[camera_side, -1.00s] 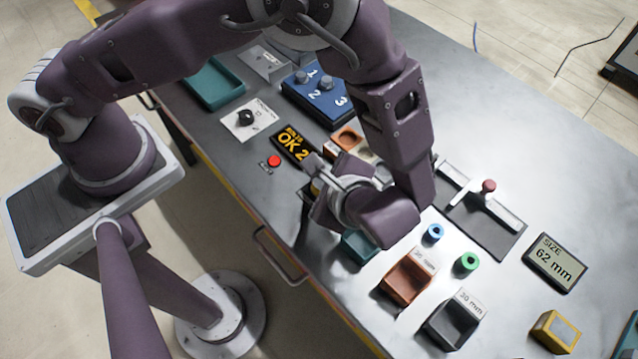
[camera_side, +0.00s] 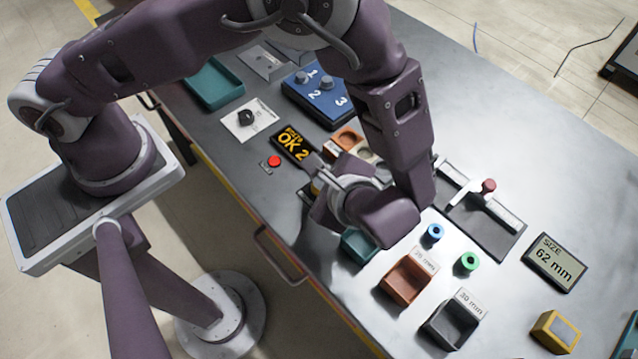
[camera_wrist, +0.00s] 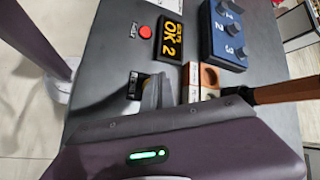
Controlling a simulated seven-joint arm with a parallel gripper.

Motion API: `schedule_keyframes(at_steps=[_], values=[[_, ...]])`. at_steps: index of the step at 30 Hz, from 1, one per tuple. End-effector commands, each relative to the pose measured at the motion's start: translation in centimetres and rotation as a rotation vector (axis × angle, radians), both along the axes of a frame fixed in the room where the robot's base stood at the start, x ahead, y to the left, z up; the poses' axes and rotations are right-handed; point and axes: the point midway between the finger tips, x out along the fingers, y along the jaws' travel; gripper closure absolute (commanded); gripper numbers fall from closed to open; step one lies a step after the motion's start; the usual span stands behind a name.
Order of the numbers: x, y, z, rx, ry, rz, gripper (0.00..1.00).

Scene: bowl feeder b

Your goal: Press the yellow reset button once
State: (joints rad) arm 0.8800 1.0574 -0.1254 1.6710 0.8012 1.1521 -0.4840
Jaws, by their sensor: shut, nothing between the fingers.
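I cannot make out a yellow reset button for certain. A small yellow patch (camera_side: 316,186) shows in the side view beside my gripper (camera_side: 318,166), mostly hidden by it. My gripper is shut and empty, low over the bench, just below the black display reading OK 2 (camera_side: 292,144). The display also shows in the wrist view (camera_wrist: 171,39). In the wrist view my gripper (camera_wrist: 152,88) covers part of a small dark labelled block (camera_wrist: 133,85). A red round button (camera_side: 274,161) sits left of the display, apart from my gripper; it also shows in the wrist view (camera_wrist: 145,31).
A blue numbered block (camera_side: 318,97) and a teal tray (camera_side: 214,84) lie farther back. An orange bin (camera_side: 405,281), a dark bin (camera_side: 452,322), blue (camera_side: 434,233) and green (camera_side: 468,262) rings, a size display (camera_side: 554,262) and a yellow box (camera_side: 555,331) lie to the right.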

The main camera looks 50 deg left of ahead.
Motion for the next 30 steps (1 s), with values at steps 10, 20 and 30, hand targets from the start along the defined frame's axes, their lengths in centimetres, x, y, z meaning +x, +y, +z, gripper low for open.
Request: schedule_keyframes(at_steps=[10, 20, 30], values=[[0.0, 0.0, 0.0, 0.0, 0.0, 0.0, 1.0], [0.0, 0.0, 0.0, 0.0, 0.0, 0.0, 1.0], [0.0, 0.01, -0.87, 0.0, 0.0, 0.0, 1.0]])
